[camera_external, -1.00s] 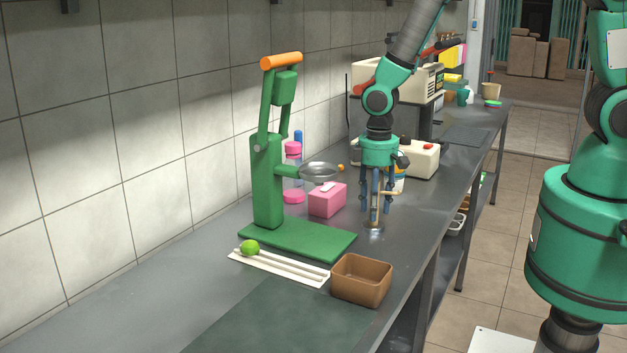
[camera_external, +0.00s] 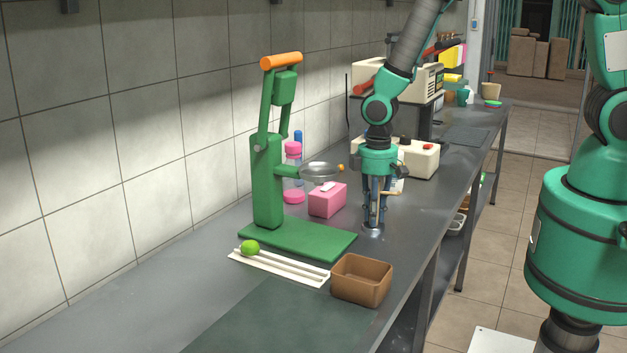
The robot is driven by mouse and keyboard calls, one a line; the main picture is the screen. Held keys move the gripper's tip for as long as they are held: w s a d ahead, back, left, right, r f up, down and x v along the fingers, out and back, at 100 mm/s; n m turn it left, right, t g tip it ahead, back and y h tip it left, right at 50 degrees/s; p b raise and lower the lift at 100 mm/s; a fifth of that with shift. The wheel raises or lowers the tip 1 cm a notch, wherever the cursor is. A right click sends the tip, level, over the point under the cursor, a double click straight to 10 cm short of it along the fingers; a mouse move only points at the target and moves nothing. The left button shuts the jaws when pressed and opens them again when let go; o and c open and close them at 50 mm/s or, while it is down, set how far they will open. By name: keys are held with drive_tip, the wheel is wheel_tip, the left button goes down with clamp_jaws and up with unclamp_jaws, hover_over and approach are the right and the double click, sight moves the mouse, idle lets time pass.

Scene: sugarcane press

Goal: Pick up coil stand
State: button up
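The thing I take for the coil stand is a slim metal stand with a small round base (camera_external: 372,230) on the grey counter, right of the green press. It looks upright. My gripper (camera_external: 374,215) points straight down over it, with its fingers around or right in front of its upright part. The fingers hide most of the stand. A small tan piece sticks out to the right beside the fingers; I cannot tell what it belongs to. I cannot tell whether the fingers touch the stand or have shut on it.
The green press (camera_external: 268,180) with an orange handle stands left, and a pink box (camera_external: 327,200) sits between it and my gripper. A brown bin (camera_external: 361,281) and white canes (camera_external: 280,266) with a lime (camera_external: 250,247) are in front. A cream box (camera_external: 421,160) is behind.

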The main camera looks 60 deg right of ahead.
sight(379, 190)
drive_tip(key=shift+r, duration=0.2)
clamp_jaws()
drive_tip(key=shift+w+r, duration=0.1)
drive_tip(key=shift+r, duration=0.45)
drive_tip(key=shift+s+d+r+p, duration=0.1)
drive_tip(key=shift+s+r+p, duration=0.2)
drive_tip(key=shift+r, duration=0.3)
drive_tip(key=shift+s+r+p, duration=0.15)
drive_tip(key=shift+s+r, duration=0.1)
drive_tip(key=shift+r, duration=0.3)
drive_tip(key=s, duration=0.5)
drive_tip(key=s+d, duration=0.1)
drive_tip(key=s, duration=0.4)
drive_tip(key=s+d+r+p, duration=0.1)
drive_tip(key=s, duration=0.3)
drive_tip(key=shift+s+d+r, duration=0.1)
drive_tip(key=shift+s+d, duration=0.15)
drive_tip(key=shift+s, duration=0.15)
